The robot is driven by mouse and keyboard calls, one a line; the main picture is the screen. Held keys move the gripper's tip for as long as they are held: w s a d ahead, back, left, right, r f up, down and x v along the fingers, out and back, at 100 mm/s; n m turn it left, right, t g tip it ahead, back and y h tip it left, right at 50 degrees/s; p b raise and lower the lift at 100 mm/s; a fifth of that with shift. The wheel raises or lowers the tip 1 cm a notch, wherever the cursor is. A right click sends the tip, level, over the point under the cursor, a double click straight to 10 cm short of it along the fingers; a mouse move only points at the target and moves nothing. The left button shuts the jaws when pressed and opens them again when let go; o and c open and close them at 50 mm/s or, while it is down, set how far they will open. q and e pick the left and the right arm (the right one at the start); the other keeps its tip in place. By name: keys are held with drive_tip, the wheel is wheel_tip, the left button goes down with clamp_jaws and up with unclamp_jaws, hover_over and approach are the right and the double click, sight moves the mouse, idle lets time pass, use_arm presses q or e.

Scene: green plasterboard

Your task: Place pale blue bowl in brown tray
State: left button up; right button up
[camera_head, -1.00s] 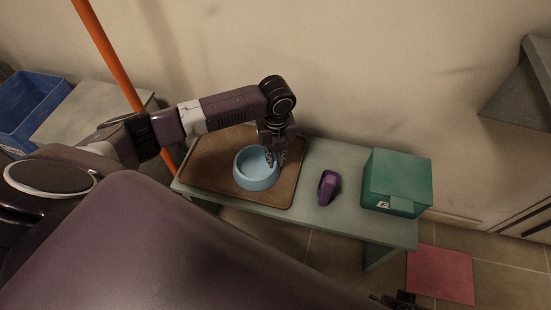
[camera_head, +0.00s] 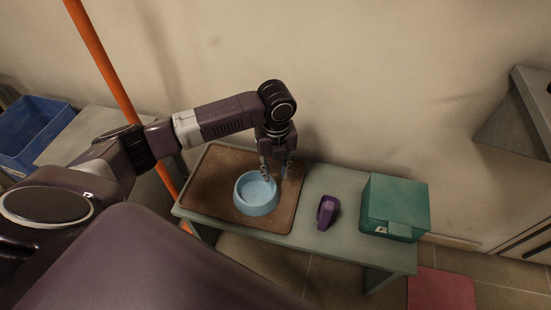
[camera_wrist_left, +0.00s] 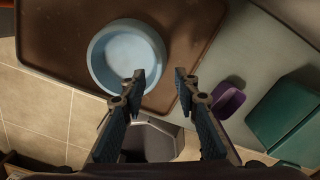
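The pale blue bowl (camera_head: 257,204) sits upright in the brown tray (camera_head: 210,178), near its front right part. In the left wrist view the bowl (camera_wrist_left: 103,72) lies left of the fingers, inside the brown tray (camera_wrist_left: 50,28). My left gripper (camera_head: 275,176) is above the bowl's right back rim. In the left wrist view its two fingers (camera_wrist_left: 160,85) are spread with nothing between them. The left finger overlaps the bowl's rim in that picture; whether it touches is unclear. My right gripper cannot be made out in these views.
The tray lies on a grey-green bench (camera_head: 345,239). A purple object (camera_head: 327,211) and a teal box (camera_head: 396,207) stand on the bench to the right. A blue crate (camera_head: 30,130) is at far left, near an orange pole (camera_head: 103,62). A wall rises behind.

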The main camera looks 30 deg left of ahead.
use_arm(q)
wheel_tip(320, 180, up, 5)
drive_tip(key=shift+f+p, duration=0.1)
drive_tip(key=shift+p, duration=0.3)
use_arm(e)
drive_tip(key=f, duration=0.1)
drive_tip(key=s+f, duration=0.2)
drive_tip(key=shift+d+f, duration=0.15)
drive_tip(key=shift+f, duration=0.15)
